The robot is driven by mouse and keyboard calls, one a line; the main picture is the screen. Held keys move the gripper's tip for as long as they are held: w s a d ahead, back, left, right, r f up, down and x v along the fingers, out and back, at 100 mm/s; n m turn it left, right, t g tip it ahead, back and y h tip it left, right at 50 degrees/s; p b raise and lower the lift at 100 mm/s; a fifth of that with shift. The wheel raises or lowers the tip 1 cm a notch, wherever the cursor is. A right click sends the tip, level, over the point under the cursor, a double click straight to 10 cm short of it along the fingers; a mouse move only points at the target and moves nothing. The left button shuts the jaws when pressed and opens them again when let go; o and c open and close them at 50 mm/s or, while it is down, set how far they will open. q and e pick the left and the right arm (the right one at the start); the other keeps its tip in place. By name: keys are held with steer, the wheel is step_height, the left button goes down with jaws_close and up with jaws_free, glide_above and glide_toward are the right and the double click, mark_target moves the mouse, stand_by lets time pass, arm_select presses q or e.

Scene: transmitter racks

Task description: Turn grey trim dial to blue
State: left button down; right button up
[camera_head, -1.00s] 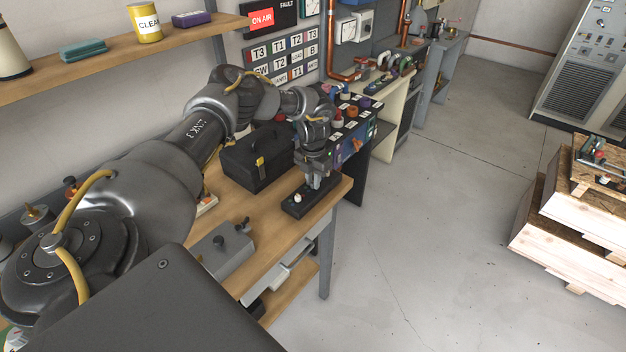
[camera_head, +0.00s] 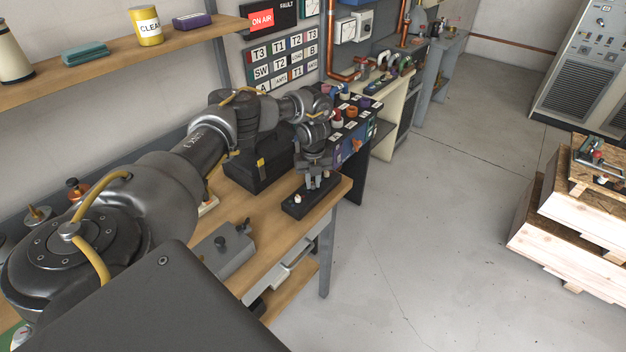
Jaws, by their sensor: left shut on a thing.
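My left gripper (camera_head: 315,185) points down over a small black control box (camera_head: 294,210) near the right end of the wooden workbench. Its fingers are shut on the grey trim dial on top of this box. The fingers hide most of the dial, and its pointer and any blue mark cannot be made out. A small cream knob (camera_head: 298,199) stands on the same box, just left of the fingers and apart from them. My right gripper is not in view.
A black case (camera_head: 257,165) stands behind the control box, close to my left forearm. A grey box with a dark knob (camera_head: 222,250) sits nearer on the workbench (camera_head: 262,232). A panel with colored knobs (camera_head: 350,120) lies beyond.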

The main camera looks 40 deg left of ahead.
arm_select(q)
steer(key=n+p, duration=0.1)
steer(key=n, duration=0.2)
steer(key=shift+r+n, duration=0.1)
steer(key=shift+n, duration=0.2)
steer(key=shift+a+n+p, duration=0.1)
steer(key=shift+n+p, duration=0.45)
steer(key=shift+n, duration=1.35)
steer(key=shift+w+n, duration=0.1)
steer(key=shift+n, duration=0.2)
steer(key=c, duration=1.3)
jaws_free()
steer(key=shift+c, duration=0.2)
